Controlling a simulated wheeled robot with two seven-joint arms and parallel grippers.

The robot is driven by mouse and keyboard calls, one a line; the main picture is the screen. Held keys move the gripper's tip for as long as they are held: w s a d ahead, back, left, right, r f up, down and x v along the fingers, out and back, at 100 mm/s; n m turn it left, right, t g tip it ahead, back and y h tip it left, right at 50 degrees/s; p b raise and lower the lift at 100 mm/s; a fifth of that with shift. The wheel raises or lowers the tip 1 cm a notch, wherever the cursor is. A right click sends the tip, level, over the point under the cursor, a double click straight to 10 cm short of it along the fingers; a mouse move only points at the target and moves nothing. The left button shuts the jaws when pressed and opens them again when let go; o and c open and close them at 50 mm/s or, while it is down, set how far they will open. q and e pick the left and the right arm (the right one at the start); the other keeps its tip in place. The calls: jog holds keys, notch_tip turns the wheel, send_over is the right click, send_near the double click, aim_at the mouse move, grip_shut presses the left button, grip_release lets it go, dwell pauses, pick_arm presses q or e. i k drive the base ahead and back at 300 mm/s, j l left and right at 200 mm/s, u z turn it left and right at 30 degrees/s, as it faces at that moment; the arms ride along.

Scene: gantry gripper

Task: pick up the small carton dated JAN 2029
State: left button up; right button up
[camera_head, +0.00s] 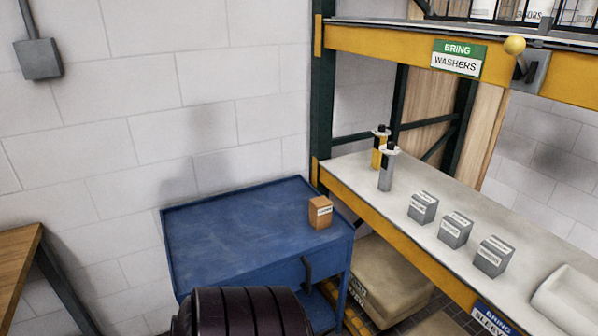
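A small orange-brown carton (320,212) with a white label stands on the blue cart top (240,225), near its right edge. Three small grey cartons stand in a row on the pale lower shelf: one at the left (422,208), one in the middle (455,230) and one at the right (493,257). Each has white labels. The print on all the labels is too small to read, so I cannot tell which carton is dated JAN 2029. Neither of my grippers is in view.
Two bottles, one yellow (377,155) and one grey (387,172), stand behind the grey cartons. A white rounded object (568,300) lies at the shelf's right. A yellow upper beam (390,52) overhangs the shelf. The cart's left half is clear.

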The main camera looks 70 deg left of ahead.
aim_at(320, 218)
jog(key=u, duration=2.2)
